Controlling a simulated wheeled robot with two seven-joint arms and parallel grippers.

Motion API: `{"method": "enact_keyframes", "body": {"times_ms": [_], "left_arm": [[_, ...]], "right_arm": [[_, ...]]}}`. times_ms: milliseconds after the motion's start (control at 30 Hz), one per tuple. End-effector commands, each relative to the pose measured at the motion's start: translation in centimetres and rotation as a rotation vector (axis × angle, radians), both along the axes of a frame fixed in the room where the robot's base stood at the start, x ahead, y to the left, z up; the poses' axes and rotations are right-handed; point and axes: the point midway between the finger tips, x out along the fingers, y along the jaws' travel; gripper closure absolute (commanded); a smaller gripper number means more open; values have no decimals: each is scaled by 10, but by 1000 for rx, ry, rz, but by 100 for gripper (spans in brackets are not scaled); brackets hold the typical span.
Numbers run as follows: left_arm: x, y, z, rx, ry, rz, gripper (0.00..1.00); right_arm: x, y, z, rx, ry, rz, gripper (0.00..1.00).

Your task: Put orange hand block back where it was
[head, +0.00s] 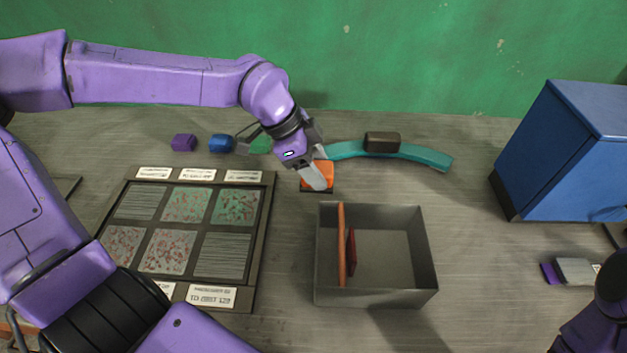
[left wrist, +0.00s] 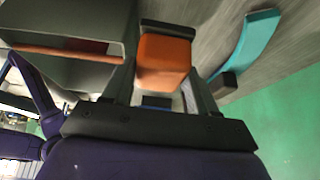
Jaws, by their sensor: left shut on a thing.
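The orange hand block (head: 325,168) has a dark underside and stands on the grey table or just above it; I cannot tell which. My left gripper (head: 316,179) is shut on it, with a pale finger across its near side. In the left wrist view the orange block (left wrist: 163,60) sits between the fingers of the left gripper (left wrist: 160,75). The block is behind the open grey box (head: 430,262) and near the left end of the teal curved strip (head: 425,155). At the lower right only part of my right arm shows, without a clear gripper.
Purple (head: 183,142), blue (head: 222,142) and green (head: 259,146) blocks stand in a row at the back left. A dark brown block (head: 382,141) sits on the teal strip. A framed sample board (head: 265,205) lies left; a blue cabinet (head: 565,150) stands right.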

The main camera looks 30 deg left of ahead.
Motion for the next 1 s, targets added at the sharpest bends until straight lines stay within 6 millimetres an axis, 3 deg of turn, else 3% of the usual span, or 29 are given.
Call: {"method": "enact_keyframes", "body": {"times_ms": [33,333,600,833,867,900,933,1000], "left_arm": [[10,7,-9,3,3,4,73],[45,29,-53,0,3,0,73],[52,33,-89,0,5,-2,73],[52,33,-95,-1,1,-2,73],[52,33,-96,0,3,-1,36],[52,33,-96,0,3,-1,23],[52,33,-96,0,3,-1,17],[52,33,-96,0,3,-1,17]], "right_arm": [[0,0,-6,0,0,0,57],[0,0,11,0,0,0,57],[0,0,24,0,0,0,57],[0,0,23,0,0,0,57],[0,0,23,0,0,0,57],[0,0,22,0,0,0,57],[0,0,22,0,0,0,57],[0,0,22,0,0,0,57]]}}
